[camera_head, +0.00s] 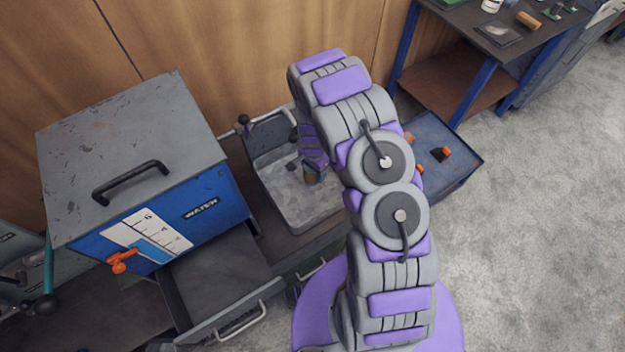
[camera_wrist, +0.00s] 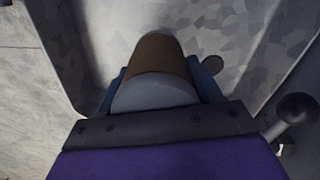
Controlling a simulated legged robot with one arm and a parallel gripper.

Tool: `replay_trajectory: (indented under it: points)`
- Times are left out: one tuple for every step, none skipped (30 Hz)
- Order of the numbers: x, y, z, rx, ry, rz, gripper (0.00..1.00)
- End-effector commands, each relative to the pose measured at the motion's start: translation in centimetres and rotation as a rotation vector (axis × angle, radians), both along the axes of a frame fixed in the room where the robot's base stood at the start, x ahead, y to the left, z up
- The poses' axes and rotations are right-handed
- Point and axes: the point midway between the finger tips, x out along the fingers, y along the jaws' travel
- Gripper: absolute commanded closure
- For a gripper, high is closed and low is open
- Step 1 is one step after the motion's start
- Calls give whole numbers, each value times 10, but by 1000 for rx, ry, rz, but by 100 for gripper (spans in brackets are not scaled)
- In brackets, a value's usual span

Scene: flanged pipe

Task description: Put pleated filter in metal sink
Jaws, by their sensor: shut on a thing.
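The metal sink (camera_head: 296,205) is a grey basin with mottled walls, in the middle of the head view. It also fills much of the wrist view (camera_wrist: 235,50). The pleated filter (camera_head: 313,174) is a small brown cylinder over the inside of the sink. In the wrist view the filter (camera_wrist: 158,62) shows a brown side and a pale grey round end. My gripper (camera_head: 314,162) points down over the sink, and its blue fingers (camera_wrist: 158,85) are shut on the filter. I cannot tell whether the filter touches the sink bottom.
A blue cabinet (camera_head: 135,150) with a grey top stands left of the sink, with an open drawer (camera_head: 220,270) below it. A tap handle (camera_head: 243,120) rises at the sink's back left corner. A blue bin (camera_head: 455,150) with orange parts is right, and a workbench (camera_head: 495,30) stands behind.

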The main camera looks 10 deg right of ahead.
Motion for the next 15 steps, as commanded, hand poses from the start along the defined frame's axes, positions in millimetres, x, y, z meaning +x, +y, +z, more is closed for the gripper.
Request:
replay_trajectory:
  points:
    - [-1, 0, -12, 2, 4, 0, 70]
    - [-1, -1, -16, 2, 2, 0, 70]
    - [0, -2, -20, 3, 1, 0, 70]
    - [0, -2, -22, 4, 0, 1, 70]
    - [0, -3, -24, 3, -1, 1, 70]
    - [1, -3, -27, 4, -3, 1, 70]
    - [1, -4, -29, 5, -3, 1, 70]
    - [1, -5, -32, 7, -3, 1, 70]
    - [1, -5, -38, 7, -3, 1, 70]
    - [1, -6, -43, 7, -2, 1, 70]
    - [1, -6, -48, 7, -2, 1, 70]
    - [1, -5, -53, 7, -2, 0, 70]
    - [1, -5, -57, 7, -2, 0, 70]
    - [1, -4, -59, 7, -3, 0, 70]
    - [1, -3, -60, 6, -3, 0, 70]
